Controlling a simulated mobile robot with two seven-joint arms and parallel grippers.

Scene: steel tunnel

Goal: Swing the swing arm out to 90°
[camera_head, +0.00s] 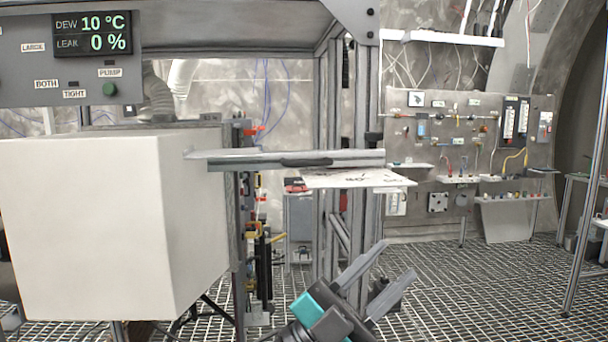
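The swing arm (250,162) is a grey horizontal bar with a dark handle (307,162) near its middle. It runs from beside the white box to the upright post on the right. Below its right end is a white plate (358,180) with dark markings, too small and slanted to read surely. I cannot tell the arm's exact angle. My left gripper (399,258) is at the bottom centre, below and right of the handle. Its two grey fingers point up and right, apart, with nothing between them. It does not touch the swing arm. My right gripper is not in view.
A large white box (90,225) fills the left. Grey posts (364,110) stand behind the gripper. A display panel (92,34) reads dew 10 °C and leak 0 %. A panel with tools and shelves (455,150) stands at the back right. The grated floor (480,300) is open at right.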

